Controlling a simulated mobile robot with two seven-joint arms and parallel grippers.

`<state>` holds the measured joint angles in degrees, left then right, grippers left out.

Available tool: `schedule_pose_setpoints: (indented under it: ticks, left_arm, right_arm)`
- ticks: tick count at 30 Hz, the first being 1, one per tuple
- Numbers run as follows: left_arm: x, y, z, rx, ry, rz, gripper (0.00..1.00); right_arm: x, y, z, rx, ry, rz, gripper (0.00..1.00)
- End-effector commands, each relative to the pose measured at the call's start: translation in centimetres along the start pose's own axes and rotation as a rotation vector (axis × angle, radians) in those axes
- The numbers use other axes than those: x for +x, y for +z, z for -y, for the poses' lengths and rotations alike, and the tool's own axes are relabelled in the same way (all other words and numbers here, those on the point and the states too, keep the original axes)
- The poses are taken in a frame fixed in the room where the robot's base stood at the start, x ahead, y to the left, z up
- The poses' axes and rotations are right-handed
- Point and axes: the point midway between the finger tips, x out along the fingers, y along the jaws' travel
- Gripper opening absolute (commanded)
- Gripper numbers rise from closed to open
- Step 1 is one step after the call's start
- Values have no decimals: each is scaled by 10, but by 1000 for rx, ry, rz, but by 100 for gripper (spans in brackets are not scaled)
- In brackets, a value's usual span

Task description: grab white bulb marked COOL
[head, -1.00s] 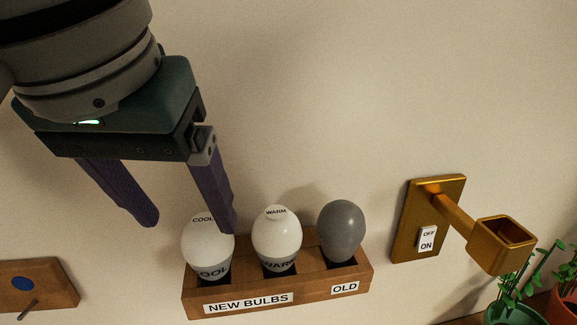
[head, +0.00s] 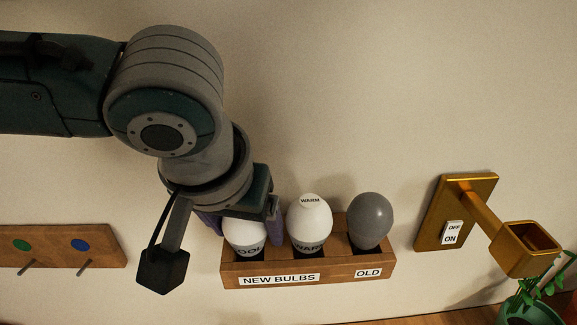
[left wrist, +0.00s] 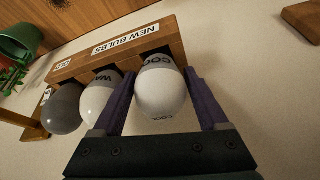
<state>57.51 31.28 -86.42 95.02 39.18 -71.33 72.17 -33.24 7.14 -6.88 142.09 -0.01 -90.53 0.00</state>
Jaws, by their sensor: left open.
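The white bulb marked COOL (head: 246,238) stands in the left slot of the wooden rack labelled NEW BULBS (head: 309,278). My left gripper (head: 236,222) is over it, open, and hides its upper part in the head view. In the left wrist view the COOL bulb (left wrist: 160,92) lies between the two purple fingers of my left gripper (left wrist: 160,98), one on each side. Whether either finger touches the glass I cannot tell. My right gripper is not in view.
A white bulb marked WARM (head: 310,226) stands close beside the COOL bulb, then a grey bulb (head: 370,222) above the OLD label. A brass lamp mount (head: 455,215) with a switch is right of the rack. A pegboard (head: 60,246) is at the left.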

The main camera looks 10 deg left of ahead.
Motion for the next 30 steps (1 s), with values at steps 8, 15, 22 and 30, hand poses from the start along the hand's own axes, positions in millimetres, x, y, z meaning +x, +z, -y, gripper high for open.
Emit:
schedule_pose_setpoints:
  ticks: [8,15,22,30]
  left_arm:
    - [0,0,0,0,0,0,56]
    - [0,0,0,0,-1,0,29]
    - [0,0,0,0,-1,0,13]
    - [-6,-3,0,-1,0,-2,13]
  right_arm:
    - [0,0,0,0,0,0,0]
    - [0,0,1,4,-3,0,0]
    - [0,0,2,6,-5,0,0]
    - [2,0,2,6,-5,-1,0]
